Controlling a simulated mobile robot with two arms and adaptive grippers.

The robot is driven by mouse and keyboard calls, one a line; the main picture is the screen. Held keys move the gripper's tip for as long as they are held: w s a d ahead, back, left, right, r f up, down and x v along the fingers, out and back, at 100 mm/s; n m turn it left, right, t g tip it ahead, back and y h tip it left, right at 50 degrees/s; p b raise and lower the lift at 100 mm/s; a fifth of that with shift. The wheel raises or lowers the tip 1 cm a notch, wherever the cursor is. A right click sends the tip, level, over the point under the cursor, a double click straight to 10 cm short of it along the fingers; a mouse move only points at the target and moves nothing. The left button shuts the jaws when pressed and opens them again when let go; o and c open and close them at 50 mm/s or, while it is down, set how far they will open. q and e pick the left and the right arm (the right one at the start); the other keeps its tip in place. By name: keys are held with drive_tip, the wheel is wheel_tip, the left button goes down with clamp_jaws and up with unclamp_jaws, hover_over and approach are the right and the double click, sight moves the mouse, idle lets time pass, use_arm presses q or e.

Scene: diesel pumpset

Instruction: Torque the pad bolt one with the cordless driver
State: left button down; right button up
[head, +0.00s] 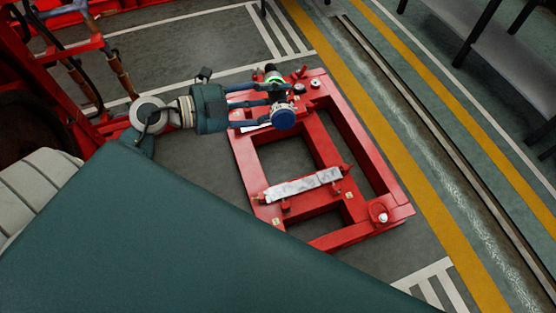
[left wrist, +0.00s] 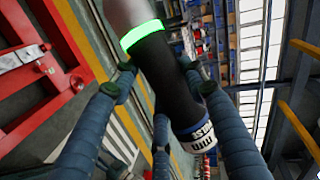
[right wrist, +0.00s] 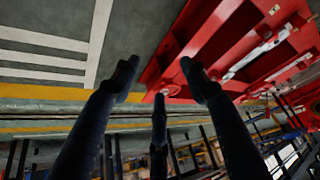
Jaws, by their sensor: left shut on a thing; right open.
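The cordless driver (head: 284,118) is a dark cylinder with a glowing green ring and a blue end. My left gripper (head: 280,96) is shut on it over the far end of the red base frame (head: 359,150). In the left wrist view the driver (left wrist: 166,72) lies between the fingers, with a white-lettered blue end; its tip is out of frame. Small bolts or pads sit on the frame, including one at the near right corner (head: 379,213). I cannot tell which is pad bolt one. My right gripper (right wrist: 160,78) is open and empty, seen only in its wrist view.
A silver-white strip (head: 303,185) lies across the frame's middle. Red machinery (head: 75,55) stands at the left. A yellow floor line (head: 375,130) and a floor channel run along the right. Grey floor left of the frame is partly clear.

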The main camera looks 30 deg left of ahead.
drive_tip(key=w+a+r+t+y+b, duration=0.1)
drive_tip(key=w+a+r+t+b, duration=0.25)
drive_tip(key=w+r+b, duration=0.4)
drive_tip(key=w+a+r+t+y+b, duration=0.1)
drive_tip(key=w+a+r+t+b, duration=0.3)
drive_tip(key=w+b, duration=0.65)
use_arm(q)
drive_tip(key=w+a+f+n+t+y+b, duration=0.1)
drive_tip(key=f+n, duration=0.6)
drive_tip(key=f, duration=1)
drive_tip(key=w+a+f+n+t+y+b, duration=0.1)
drive_tip(key=w+f+n+y+b, duration=0.2)
drive_tip(key=f, duration=1.5)
drive_tip(key=w+a+f+n+t+y+b, duration=0.1)
drive_tip(key=w+f+n+b, duration=0.6)
drive_tip(key=f, duration=1)
drive_tip(key=a+n+y+b, duration=0.1)
drive_tip(key=n+b, duration=0.1)
drive_tip(key=n, duration=0.1)
drive_tip(key=shift+f+n, duration=0.3)
drive_tip(key=shift+f, duration=0.05)
use_arm(e)
wheel_tip(320, 180, up, 25)
drive_tip(key=d+t+y, duration=0.1)
drive_tip(key=t+y, duration=0.1)
drive_tip(key=t, duration=0.6)
drive_tip(key=shift+f, duration=0.1)
